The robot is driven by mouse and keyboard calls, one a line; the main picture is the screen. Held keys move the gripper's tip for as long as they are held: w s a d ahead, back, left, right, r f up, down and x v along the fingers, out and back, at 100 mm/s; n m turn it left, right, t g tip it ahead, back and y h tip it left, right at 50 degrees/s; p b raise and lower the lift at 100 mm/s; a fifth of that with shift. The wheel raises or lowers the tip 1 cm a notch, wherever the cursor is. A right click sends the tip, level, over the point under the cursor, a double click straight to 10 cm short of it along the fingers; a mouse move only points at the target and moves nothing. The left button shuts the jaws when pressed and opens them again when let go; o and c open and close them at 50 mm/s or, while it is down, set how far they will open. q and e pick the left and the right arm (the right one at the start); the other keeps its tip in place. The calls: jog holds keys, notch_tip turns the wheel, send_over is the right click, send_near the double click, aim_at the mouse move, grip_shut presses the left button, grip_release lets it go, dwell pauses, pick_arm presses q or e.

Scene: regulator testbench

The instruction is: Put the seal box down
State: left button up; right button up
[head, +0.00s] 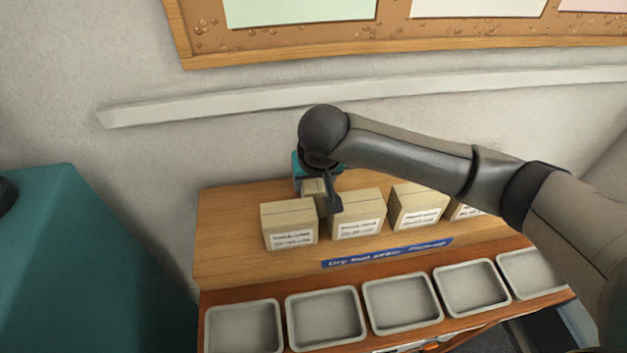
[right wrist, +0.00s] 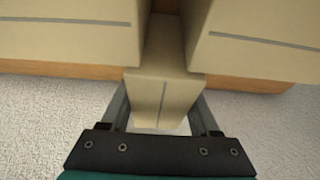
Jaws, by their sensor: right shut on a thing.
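My right gripper (right wrist: 162,112) is shut on a small tan cardboard box, which I take to be the seal box (right wrist: 164,92), with one finger on each side of it. In the head view the small box (head: 313,187) is behind the gap between two larger cartons, a left carton (head: 290,224) and a middle carton (head: 358,214). One dark finger of my right gripper shows beside it. I cannot tell whether the small box rests on the wooden shelf (head: 225,240) or hangs just above it. My left gripper is not in view.
Another labelled carton (head: 418,207) stands further right on the shelf, with one more partly hidden by my right arm. A blue label strip (head: 387,253) lies in front. Several grey trays (head: 325,318) line the front. The shelf's left end is clear.

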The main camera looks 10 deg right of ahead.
jog(key=o, duration=1.5)
jog(key=shift+f, duration=0.1)
jog(key=shift+c, duration=0.2)
